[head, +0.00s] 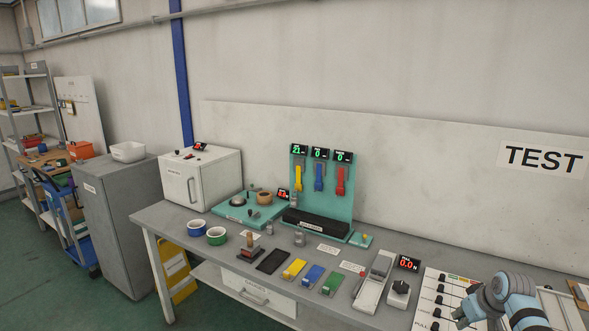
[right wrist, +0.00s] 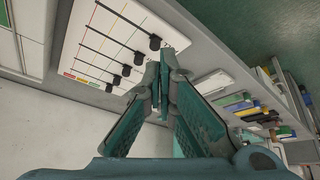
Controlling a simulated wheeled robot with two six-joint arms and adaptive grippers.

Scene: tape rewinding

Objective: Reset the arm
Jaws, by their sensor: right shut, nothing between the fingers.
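My right arm comes in at the bottom right of the head view, and its gripper (head: 463,318) is over the right part of the bench, by the white slider panel (head: 437,297). In the right wrist view my right gripper (right wrist: 160,85) is shut with its fingertips together and empty. The slider panel (right wrist: 110,45) with several black knobs lies just beyond the fingertips there. I cannot tell whether the fingers touch it. My left gripper is not in view.
The long grey bench (head: 175,226) holds a white oven-like box (head: 200,178), a teal display stand (head: 322,190), blue and green cups, coloured blocks and a red-digit meter (head: 409,263). A grey cabinet (head: 115,220) stands left.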

